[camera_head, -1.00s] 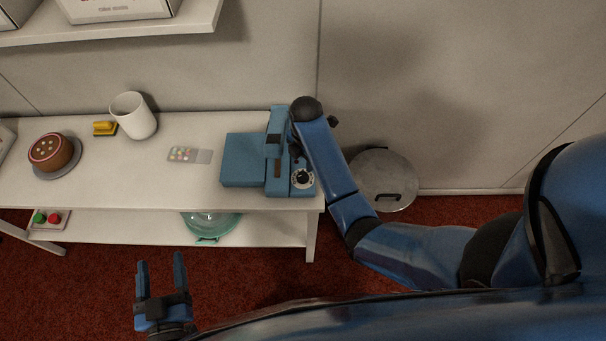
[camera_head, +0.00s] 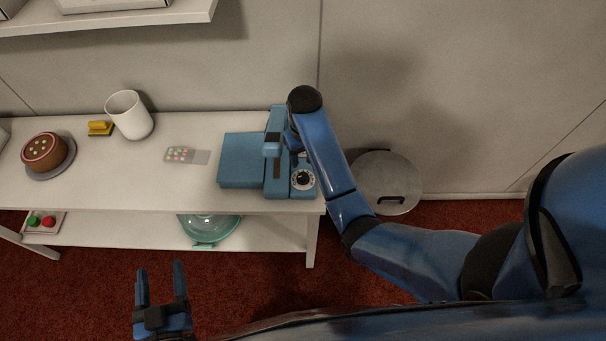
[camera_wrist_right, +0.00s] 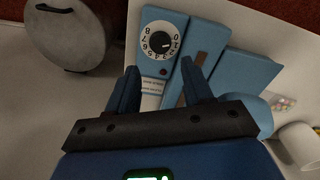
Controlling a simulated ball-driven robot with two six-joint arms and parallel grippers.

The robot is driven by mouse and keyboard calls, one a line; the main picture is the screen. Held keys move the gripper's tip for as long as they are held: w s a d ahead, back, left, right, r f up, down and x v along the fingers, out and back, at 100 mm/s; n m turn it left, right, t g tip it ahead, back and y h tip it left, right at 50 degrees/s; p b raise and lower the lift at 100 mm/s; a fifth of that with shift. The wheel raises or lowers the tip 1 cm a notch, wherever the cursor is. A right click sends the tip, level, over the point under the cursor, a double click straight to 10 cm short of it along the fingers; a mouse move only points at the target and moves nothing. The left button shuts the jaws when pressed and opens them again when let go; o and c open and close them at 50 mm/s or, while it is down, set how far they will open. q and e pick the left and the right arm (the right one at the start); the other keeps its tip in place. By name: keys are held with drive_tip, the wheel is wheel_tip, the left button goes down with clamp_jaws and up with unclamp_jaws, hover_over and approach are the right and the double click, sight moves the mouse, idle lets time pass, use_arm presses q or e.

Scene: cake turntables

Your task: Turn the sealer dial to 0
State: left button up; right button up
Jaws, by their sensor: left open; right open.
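The blue sealer (camera_head: 244,160) sits at the right end of the white table. Its dial (camera_head: 303,180) is at the front right corner, a white numbered ring around a black knob. In the right wrist view the dial (camera_wrist_right: 160,42) shows clearly; which number its mark points to is too small to tell. My right gripper (camera_wrist_right: 160,80) is open and empty over the sealer, its fingertips apart from the dial in the picture. In the head view the right forearm largely hides this gripper. My left gripper (camera_head: 160,285) is open and empty in front of the table.
A sprinkle packet (camera_head: 180,155), white mug (camera_head: 130,116), yellow object (camera_head: 100,128) and cake on a stand (camera_head: 45,151) are left of the sealer. A round metal lid (camera_head: 385,180) is beyond the table's right end. A shelf (camera_head: 120,20) hangs above.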

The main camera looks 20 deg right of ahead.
sight(303, 175)
drive_tip(key=shift+m, duration=0.7)
drive_tip(key=f, duration=0.7)
drive_tip(key=w+f, duration=0.1)
drive_tip(key=f, duration=0.2)
drive_tip(key=shift+f+p, duration=0.2)
drive_tip(key=shift+p, duration=0.1)
use_arm(q)
drive_tip(key=shift+w+r, duration=0.2)
drive_tip(key=shift+w, duration=0.35)
use_arm(e)
drive_tip(key=shift+f, duration=0.15)
drive_tip(key=shift+s, duration=0.1)
drive_tip(key=c, duration=0.8)
drive_tip(key=shift+n+p, duration=0.4)
drive_tip(key=shift+n, duration=0.3)
use_arm(q)
drive_tip(key=shift+r, duration=0.4)
use_arm(e)
drive_tip(key=shift+o, duration=0.2)
